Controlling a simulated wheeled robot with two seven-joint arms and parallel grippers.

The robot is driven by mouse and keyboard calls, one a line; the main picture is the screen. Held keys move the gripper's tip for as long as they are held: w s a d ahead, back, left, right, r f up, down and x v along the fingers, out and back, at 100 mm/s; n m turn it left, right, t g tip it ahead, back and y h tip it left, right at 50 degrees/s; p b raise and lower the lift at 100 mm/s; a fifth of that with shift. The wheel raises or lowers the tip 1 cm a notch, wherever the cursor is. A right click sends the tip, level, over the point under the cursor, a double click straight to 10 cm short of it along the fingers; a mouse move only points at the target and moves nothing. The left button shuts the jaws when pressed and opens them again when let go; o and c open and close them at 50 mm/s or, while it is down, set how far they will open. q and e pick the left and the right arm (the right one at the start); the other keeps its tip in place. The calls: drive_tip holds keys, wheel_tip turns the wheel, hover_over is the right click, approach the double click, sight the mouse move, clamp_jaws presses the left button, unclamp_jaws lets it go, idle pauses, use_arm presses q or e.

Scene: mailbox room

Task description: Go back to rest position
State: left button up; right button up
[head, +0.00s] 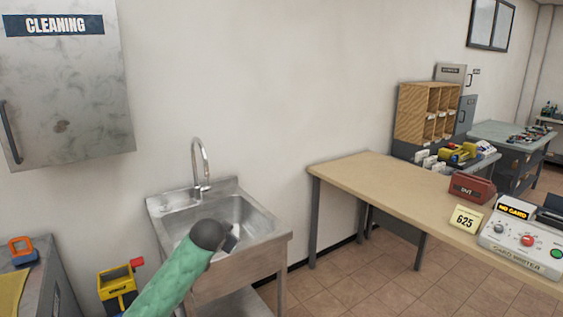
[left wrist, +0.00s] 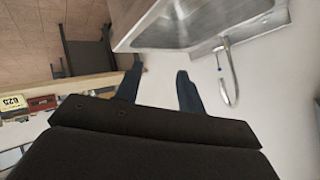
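My left arm, in a green sleeve, reaches up from the bottom of the head view. Its dark wrist and left gripper (head: 232,238) are in front of the sink (head: 265,238), hiding part of its basin. In the left wrist view, the two dark fingers of my left gripper (left wrist: 160,82) stand apart with only pale wall between them, so it is open and empty. The sink (left wrist: 160,38) and its curved faucet (left wrist: 228,75) show beyond the fingers. My right gripper is in neither view.
A wooden table (head: 355,173) stands right of the sink, holding a card writer (head: 525,240), a yellow 625 sign (head: 466,219) and a red box (head: 472,187). A metal cleaning cabinet (head: 65,95) hangs at upper left. A yellow bucket-like item (head: 117,290) is at lower left.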

use_arm(q)
drive_tip(key=s+a+f+n+g, duration=0.1)
drive_tip(key=s+f+n+g, duration=0.1)
drive_tip(key=s+f, duration=1.1)
drive_tip(key=s+f+n+g, duration=0.1)
drive_tip(key=s+f+g, duration=0.1)
drive_tip(key=s+f, duration=1.2)
drive_tip(key=s+d+f+n+g, duration=0.1)
drive_tip(key=s+f+g, duration=0.1)
drive_tip(key=s+f, duration=0.9)
drive_tip(key=s+d+f+g, duration=0.1)
drive_tip(key=s+f+g, duration=0.2)
drive_tip(key=s+f, duration=0.8)
drive_tip(key=s, duration=0.5)
drive_tip(key=shift+f+n+g, duration=0.3)
drive_tip(key=shift+n, duration=0.1)
